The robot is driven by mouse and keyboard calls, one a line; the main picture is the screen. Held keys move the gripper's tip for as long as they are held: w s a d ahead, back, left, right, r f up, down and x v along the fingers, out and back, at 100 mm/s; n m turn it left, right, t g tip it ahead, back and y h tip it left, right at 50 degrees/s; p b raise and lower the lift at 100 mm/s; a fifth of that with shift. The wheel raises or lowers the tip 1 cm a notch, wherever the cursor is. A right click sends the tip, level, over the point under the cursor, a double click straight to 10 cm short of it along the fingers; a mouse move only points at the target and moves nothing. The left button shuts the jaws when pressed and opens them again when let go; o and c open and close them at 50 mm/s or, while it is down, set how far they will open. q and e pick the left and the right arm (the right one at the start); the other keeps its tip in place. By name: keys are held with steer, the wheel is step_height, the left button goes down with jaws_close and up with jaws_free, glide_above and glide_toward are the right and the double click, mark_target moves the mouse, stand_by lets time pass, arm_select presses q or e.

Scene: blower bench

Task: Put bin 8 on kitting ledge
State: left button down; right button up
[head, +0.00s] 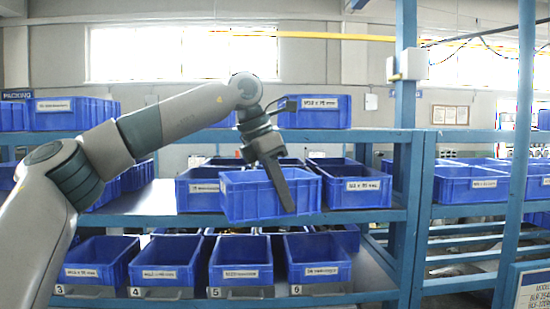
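A blue bin (240,203) is in front of the middle shelf, slightly tilted, with no label or number showing on the side facing me. My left gripper (284,190) comes down over its near wall. One dark finger lies against the outside of that wall; the other finger is hidden, and the gripper appears shut on the wall. The bin overlaps the shelf edge in the picture, and I cannot tell whether it touches the shelf. No number 8 is readable, and I cannot tell which surface is the kitting ledge. My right gripper is not in view.
Labelled blue bins (363,188) stand on the middle shelf beside the held bin. A lower row (240,262) has tags 3 to 6. More bins (314,112) sit on the top shelf. A blue post (404,150) rises at right. Bare middle shelf (150,200) shows at left.

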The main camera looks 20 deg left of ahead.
arm_select(q)
steer(key=s+d+f+m+g+y+b, duration=0.1)
steer(key=s+d+f+m+g+b, duration=0.1)
steer(key=s+f+m, duration=0.3)
steer(key=s+d+f+m+g+y+b, duration=0.1)
steer(key=s+f+m, duration=0.5)
steer(key=f+m, duration=0.7)
steer(key=s+d+f+m+g+y+b, duration=0.1)
steer(key=s+d+f+m+g+b, duration=0.2)
steer(key=f, duration=2.2)
steer(key=s+m+g+b, duration=0.1)
steer(key=s+m+b, duration=0.1)
steer(key=m, duration=0.3)
steer(key=shift+s+d+f+m+g+b, duration=0.2)
steer(key=shift+s+d+m+g+b, duration=0.1)
steer(key=shift+s+m+b, duration=0.15)
steer(key=shift+w, duration=0.1)
steer(key=shift+a, duration=0.1)
